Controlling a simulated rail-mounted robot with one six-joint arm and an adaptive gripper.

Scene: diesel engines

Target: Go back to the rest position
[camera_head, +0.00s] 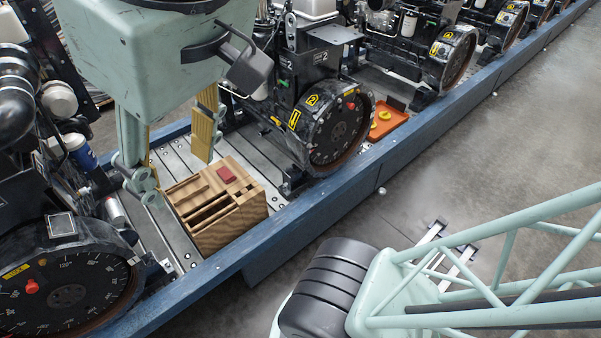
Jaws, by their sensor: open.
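My gripper (178,145) hangs at the upper left of the view, above and beside a wooden slotted block. Its two fingers, with tan pads, are spread apart, and nothing shows between them. The wooden block (225,222) stands on the slatted metal deck, with slots in its top and a small dark red piece (227,174) on it. The fingers appear close to the block's far left side; I cannot tell whether they touch it. My wrist hides part of the deck and engines behind it.
A diesel engine with a round flywheel (340,125) stands right of the block, another (68,292) at lower left. An orange tray (388,119) with yellow pieces lies farther right. A blue rail (300,205) edges the deck. The concrete floor (520,130) at right is largely clear.

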